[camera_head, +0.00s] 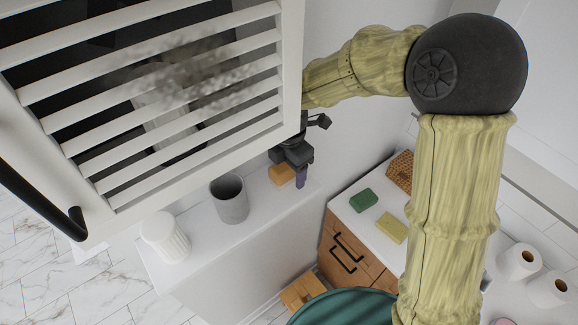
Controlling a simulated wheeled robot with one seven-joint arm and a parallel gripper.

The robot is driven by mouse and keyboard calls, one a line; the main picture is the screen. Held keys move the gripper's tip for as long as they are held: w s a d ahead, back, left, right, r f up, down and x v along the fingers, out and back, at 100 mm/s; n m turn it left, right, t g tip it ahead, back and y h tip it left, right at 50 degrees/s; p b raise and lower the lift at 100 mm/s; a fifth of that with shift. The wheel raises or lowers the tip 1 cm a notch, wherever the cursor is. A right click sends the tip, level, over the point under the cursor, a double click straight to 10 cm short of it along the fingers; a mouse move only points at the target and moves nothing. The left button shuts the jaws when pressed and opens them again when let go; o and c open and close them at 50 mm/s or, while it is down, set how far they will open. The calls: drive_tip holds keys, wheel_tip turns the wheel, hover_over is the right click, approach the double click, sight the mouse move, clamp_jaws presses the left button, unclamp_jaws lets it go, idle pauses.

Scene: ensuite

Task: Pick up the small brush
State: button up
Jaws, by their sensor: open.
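My gripper (295,163) is dark and points down over the white ledge, at the end of my yellow-green arm. The fingers look apart and nothing is lifted.
A grey cup (229,199) and a white ribbed jar (165,237) stand left on the ledge (265,212). A white slatted door (291,60) fills the upper left, close to my arm. Right, a counter holds a green block (363,200), a yellow block (392,228) and a woven basket (400,170).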

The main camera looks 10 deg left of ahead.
idle(0.3)
drive_tip(key=c, duration=1.1)
